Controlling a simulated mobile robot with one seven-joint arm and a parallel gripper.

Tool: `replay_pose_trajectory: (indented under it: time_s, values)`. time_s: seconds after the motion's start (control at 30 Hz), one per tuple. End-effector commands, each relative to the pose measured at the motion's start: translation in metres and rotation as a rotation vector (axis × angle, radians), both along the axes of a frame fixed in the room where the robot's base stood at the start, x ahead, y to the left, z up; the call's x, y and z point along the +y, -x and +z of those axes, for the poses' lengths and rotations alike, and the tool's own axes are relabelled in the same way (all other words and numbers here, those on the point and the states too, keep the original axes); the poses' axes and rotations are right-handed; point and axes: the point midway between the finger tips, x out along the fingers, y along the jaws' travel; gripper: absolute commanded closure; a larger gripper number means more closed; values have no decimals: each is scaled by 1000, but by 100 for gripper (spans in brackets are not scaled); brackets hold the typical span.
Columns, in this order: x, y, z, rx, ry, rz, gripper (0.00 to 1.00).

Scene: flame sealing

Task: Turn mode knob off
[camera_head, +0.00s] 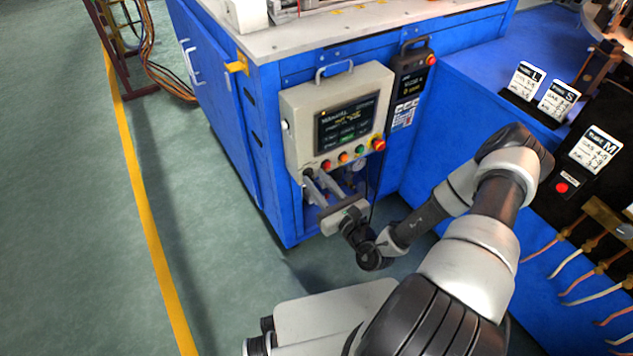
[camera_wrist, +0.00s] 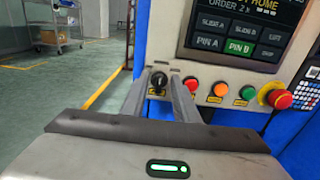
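The mode knob (camera_wrist: 158,79) is a small black knob on the lower left of the grey control panel (camera_head: 290,108). In the wrist view it shows between the two grey fingers of my gripper (camera_wrist: 159,88). The fingers stand apart with a gap on both sides of the knob, and I cannot tell whether either one touches it. The knob's handle looks roughly upright. In the head view my gripper (camera_head: 319,184) reaches up to the panel's lower left edge, and the knob is hard to make out there.
Right of the knob are a red button (camera_wrist: 190,85), an orange one (camera_wrist: 221,89), a green one (camera_wrist: 248,92) and a red emergency stop (camera_wrist: 279,99). A screen (camera_head: 347,123) sits above them. The blue cabinet (camera_head: 222,98) is behind.

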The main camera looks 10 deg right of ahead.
Motion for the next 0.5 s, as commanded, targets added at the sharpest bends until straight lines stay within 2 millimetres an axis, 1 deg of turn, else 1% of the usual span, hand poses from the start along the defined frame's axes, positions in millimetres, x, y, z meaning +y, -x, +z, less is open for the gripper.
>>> replay_pose_trajectory:
  time_s: [0.13, 0.37, 0.4, 0.47, 0.5]
  values:
    - [2, -7, 0, 0, 0, 0, 73]
    - [3, -8, 0, 0, 0, 0, 73]
    - [3, -8, 0, 0, 0, 0, 74]
    - [3, -8, 0, 0, 0, 0, 84]
    - [3, -8, 0, 0, 0, 0, 91]
